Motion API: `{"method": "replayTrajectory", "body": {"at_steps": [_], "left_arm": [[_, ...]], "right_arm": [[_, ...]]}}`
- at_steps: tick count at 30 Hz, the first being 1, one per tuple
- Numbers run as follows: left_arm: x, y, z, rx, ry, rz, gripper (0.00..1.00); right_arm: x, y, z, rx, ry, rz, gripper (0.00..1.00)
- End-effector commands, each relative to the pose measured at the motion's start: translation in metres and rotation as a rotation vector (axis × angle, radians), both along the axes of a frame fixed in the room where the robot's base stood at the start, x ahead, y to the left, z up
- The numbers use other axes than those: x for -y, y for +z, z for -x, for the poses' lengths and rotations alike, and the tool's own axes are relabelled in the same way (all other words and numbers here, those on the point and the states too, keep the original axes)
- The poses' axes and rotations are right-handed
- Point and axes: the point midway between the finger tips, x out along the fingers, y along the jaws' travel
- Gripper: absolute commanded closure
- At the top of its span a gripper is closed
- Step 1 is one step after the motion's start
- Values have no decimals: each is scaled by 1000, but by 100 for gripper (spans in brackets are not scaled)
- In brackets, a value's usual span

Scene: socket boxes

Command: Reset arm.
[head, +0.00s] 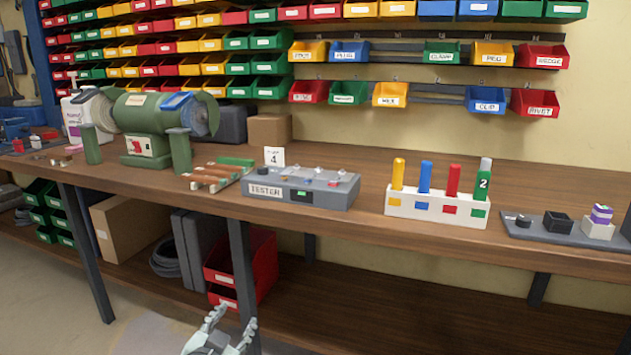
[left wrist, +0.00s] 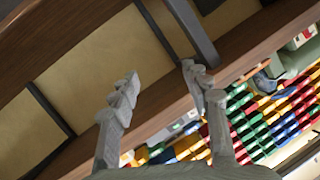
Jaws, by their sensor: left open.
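My left gripper (head: 228,330) is at the bottom edge of the head view, in front of the bench and below its top. Its two grey fingers are spread, with nothing between them. In the left wrist view the fingers (left wrist: 160,88) are also apart and empty, with the bench's underside beyond them. The gripper touches nothing that I can see. My right gripper is in neither view.
The wooden bench (head: 330,222) holds a grinder (head: 145,112), a grey tester (head: 300,188), a white block with coloured pegs (head: 436,206) and a grey tray (head: 560,240). A red bin (head: 262,270) stands on the lower shelf. Coloured bins hang on the wall.

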Motion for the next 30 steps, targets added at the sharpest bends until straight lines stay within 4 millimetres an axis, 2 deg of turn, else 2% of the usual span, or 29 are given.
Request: {"method": "replayTrajectory", "body": {"at_steps": [1,3,5,9,12,15,18,21,30], "left_arm": [[-15,-33,21,-101,44,10,53],[-33,-74,51,-235,101,22,53],[-48,-107,81,-349,147,29,53],[-76,-171,160,-609,241,43,53],[-90,-202,215,-767,291,50,53],[-99,-221,259,-888,328,55,53],[-104,-231,286,-963,350,59,53],[-106,-235,299,-996,359,60,53],[-106,-236,300,-1001,360,59,53]], "right_arm": [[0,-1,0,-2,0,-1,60],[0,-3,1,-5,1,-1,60],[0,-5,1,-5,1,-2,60],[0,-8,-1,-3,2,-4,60],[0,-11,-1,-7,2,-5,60],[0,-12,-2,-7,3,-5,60],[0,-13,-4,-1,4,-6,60],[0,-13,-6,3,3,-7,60],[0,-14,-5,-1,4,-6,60]]}}
